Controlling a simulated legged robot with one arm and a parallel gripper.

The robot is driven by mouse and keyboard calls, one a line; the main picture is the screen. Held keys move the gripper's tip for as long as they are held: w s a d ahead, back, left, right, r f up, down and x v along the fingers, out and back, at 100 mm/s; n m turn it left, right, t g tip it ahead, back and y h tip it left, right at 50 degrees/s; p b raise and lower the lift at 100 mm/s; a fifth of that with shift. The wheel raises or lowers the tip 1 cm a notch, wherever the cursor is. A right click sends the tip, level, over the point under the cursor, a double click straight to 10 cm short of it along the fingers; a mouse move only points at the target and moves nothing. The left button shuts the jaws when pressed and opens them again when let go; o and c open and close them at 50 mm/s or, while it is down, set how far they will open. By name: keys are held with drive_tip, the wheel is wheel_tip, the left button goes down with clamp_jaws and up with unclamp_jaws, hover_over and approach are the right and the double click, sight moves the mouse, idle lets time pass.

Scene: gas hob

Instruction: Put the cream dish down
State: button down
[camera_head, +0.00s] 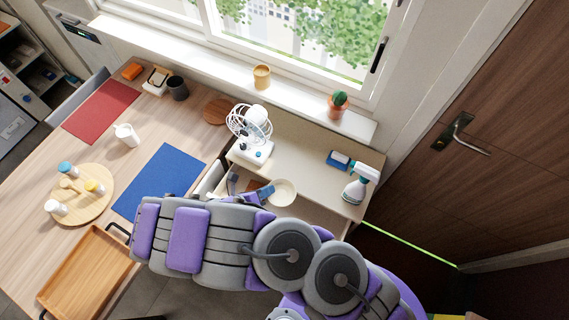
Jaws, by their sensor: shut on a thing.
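The cream dish (284,193) is a small, round, pale bowl just past the front edge of the light side cabinet (310,165). My gripper (266,192), with purple and grey parts, is at the dish's left rim and shut on it. My arm hides the area below. I cannot tell the dish's height or whether anything supports it.
At left, the wooden table holds a blue mat (160,182), a round board (82,205) with shakers and a wooden tray (85,275).

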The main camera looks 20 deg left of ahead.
drive_tip(key=b, duration=0.2)
hover_over(279, 169)
drive_tip(key=shift+f, duration=2.4)
drive_tip(key=shift+f, duration=0.15)
drive_tip(key=c, duration=1.6)
unclamp_jaws()
drive_tip(key=shift+o, duration=0.3)
drive_tip(key=shift+s+r, duration=0.15)
drive_tip(key=shift+r, duration=0.15)
drive_tip(key=p+v, duration=0.1)
drive_tip(key=v, duration=1)
drive_tip(key=shift+s+a+r+p, duration=0.15)
drive_tip(key=shift+s+a+p, duration=0.05)
drive_tip(key=shift+s+p, duration=0.1)
